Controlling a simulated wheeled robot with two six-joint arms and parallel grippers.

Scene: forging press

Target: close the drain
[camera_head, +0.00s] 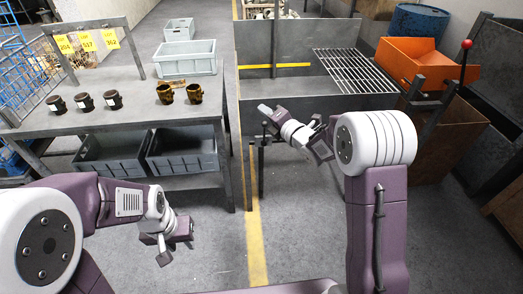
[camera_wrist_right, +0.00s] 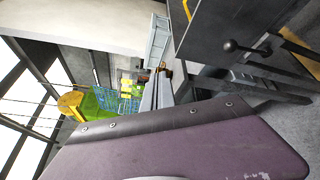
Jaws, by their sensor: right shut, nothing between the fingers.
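My right gripper (camera_head: 264,108) is shut and empty, in front of the grey tank (camera_head: 303,101) with a wire grate. Its fingers also show together in the right wrist view (camera_wrist_right: 156,92). A dark lever with a round black knob (camera_wrist_right: 230,46) shows to the right of the fingers in that view, apart from them. It appears to be the drain handle; its exact state is unclear. In the head view a thin dark post (camera_head: 261,172) stands below the gripper. My left gripper (camera_head: 163,246) hangs low at the left, away from the tank; its finger opening is unclear.
Bins (camera_head: 183,150) sit beneath. An orange tray (camera_head: 412,64) and a red-knobbed lever (camera_head: 466,45) stand at right.

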